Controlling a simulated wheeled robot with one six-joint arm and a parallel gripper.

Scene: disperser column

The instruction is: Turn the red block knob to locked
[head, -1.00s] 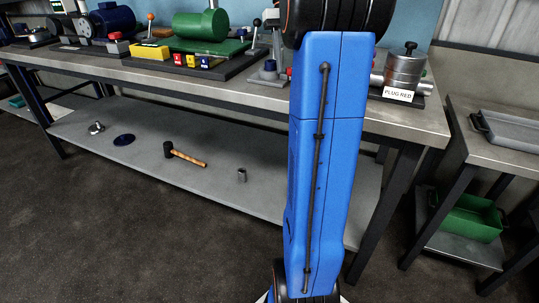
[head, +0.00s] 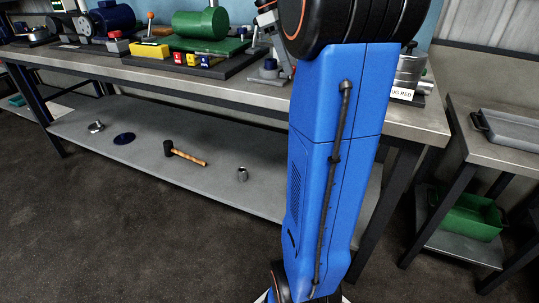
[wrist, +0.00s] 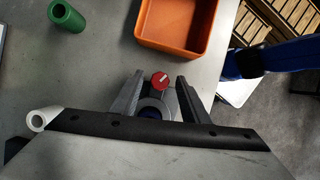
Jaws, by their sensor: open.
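In the wrist view the red knob (wrist: 160,80) is a small round cap with a white line on its face. It sits at the end of a grey block with a round ring and a blue centre (wrist: 150,110). My gripper (wrist: 160,77) is open, with one grey finger on each side of the block and the knob between the tips. I cannot tell whether either finger touches it. In the head view a small grey stand with a blue part (head: 268,66) is on the bench beside my arm, which hides much of that area.
An orange tray (wrist: 147,32) lies just beyond the knob in the wrist view, with a green cylinder (wrist: 66,16) to its left. In the head view, a green motor (head: 200,23) and yellow block (head: 148,50) stand left on the bench (head: 225,88). A hammer (head: 185,154) lies below.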

